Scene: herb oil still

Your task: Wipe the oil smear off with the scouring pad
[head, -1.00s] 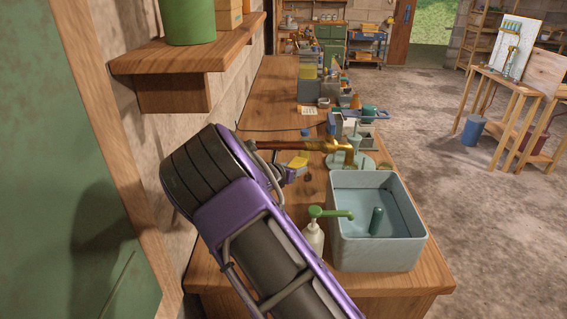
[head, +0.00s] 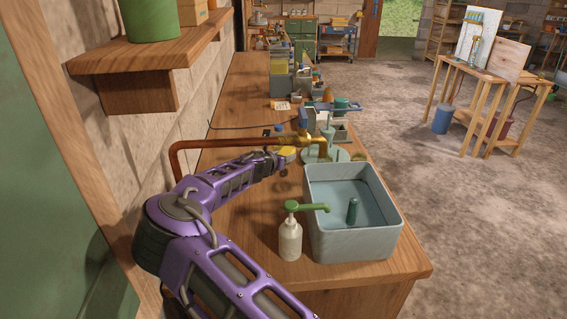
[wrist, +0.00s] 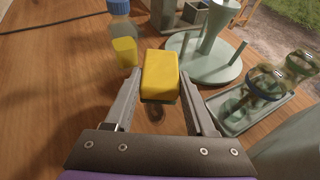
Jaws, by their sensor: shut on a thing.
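The scouring pad (wrist: 160,76) is a yellow block with a darker underside, in the middle of the wrist view. My gripper (wrist: 160,88) is shut on it, with one finger on each side. The pad seems a little above the wooden bench; the exact gap is hard to tell. A dark, glossy patch (wrist: 156,112), seemingly the oil smear, shows on the bench between my fingers, just nearer than the pad; the pad may hide part of it. In the head view the yellow pad (head: 287,152) is small at the end of my arm, behind the sink.
A blue-capped bottle (wrist: 121,35) stands left of the pad. A green round stand (wrist: 206,62) and a tray with glass vessels (wrist: 250,108) are at the right. A copper pipe with brass tap (head: 316,141), a sink (head: 352,248) and a pump bottle (head: 290,240) stand nearby.

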